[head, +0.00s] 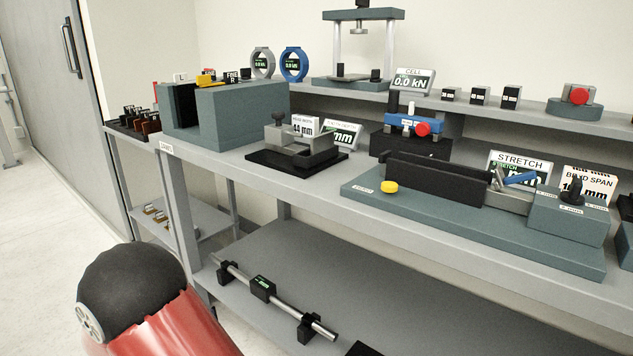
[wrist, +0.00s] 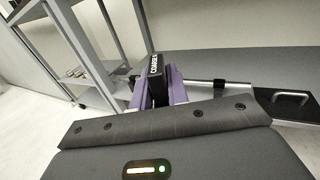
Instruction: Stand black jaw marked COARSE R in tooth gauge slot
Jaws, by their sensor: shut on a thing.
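A black jaw (wrist: 157,68) shows in the wrist view with white lettering that reads COARSE; an R is not legible. My gripper (wrist: 160,85) has purple fingers shut on this jaw, one on each side, and the jaw sticks out beyond the fingertips. In the head view my gripper and the held jaw are out of sight. A teal block (head: 240,116) with a deep slot stands at the left end of the bench, with a FINE R piece (head: 231,76) on top.
A black-based vise (head: 293,145), a long teal stretch fixture (head: 470,215) and a blue device with a red knob (head: 412,123) crowd the bench. A rack of small jaws (head: 135,122) stands at left. A rod (head: 275,296) lies on the lower shelf. The floor at left is clear.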

